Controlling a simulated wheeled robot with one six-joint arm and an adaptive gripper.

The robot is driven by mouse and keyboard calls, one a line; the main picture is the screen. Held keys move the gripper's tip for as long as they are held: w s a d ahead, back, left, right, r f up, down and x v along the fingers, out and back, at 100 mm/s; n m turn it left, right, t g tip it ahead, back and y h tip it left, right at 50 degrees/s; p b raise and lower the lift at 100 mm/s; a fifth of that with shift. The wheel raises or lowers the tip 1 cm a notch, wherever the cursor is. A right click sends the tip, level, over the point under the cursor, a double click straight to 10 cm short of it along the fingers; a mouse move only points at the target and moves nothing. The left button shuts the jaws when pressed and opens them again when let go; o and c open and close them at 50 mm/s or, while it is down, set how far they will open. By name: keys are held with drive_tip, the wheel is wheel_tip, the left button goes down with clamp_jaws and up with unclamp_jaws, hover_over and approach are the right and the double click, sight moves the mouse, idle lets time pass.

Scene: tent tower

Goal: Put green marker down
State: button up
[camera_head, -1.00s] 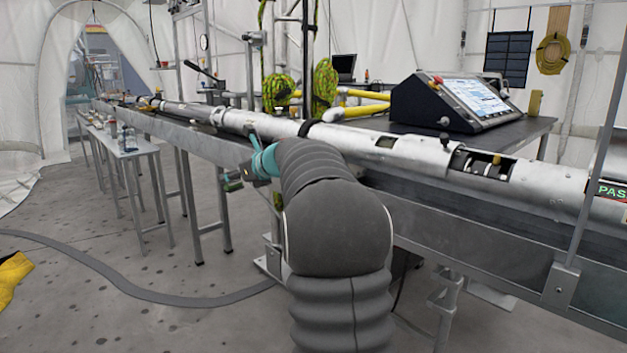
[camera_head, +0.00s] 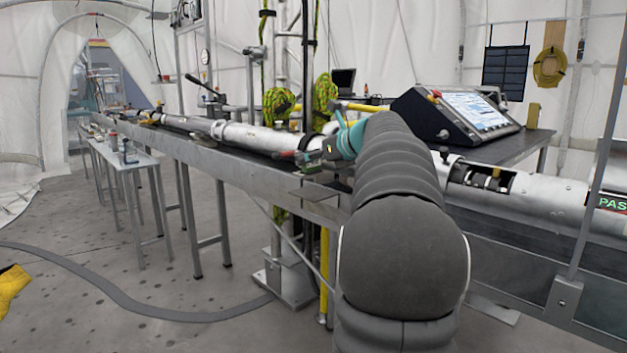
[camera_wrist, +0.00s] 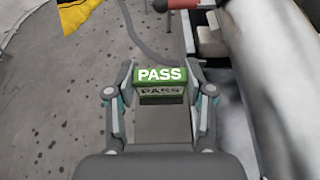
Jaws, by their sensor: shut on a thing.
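The green marker (camera_wrist: 160,75) carries the white word PASS and sits between the fingers of my gripper (camera_wrist: 160,90) in the wrist view. The gripper is shut on it. In the head view my gripper (camera_head: 318,158) is at the front edge of the long bench, close beside the silver tube (camera_head: 255,137). The marker (camera_head: 313,168) shows there only as a small green patch below the fingers. I cannot tell whether it touches the bench rail. Another green PASS marker (camera_head: 610,203) shows at the right edge, at the tube.
The metal bench rail (camera_head: 240,174) runs along the tube. A console with a screen (camera_head: 470,112) stands on a dark table behind. A side table (camera_head: 125,160) with small items stands at left. A grey hose (camera_head: 150,313) lies on the floor.

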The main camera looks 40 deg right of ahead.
sight(313, 173)
drive_tip(key=shift+f+b, duration=0.45)
drive_tip(key=shift+f, duration=1.85)
drive_tip(key=shift+f, duration=0.15)
drive_tip(key=o, duration=1.1)
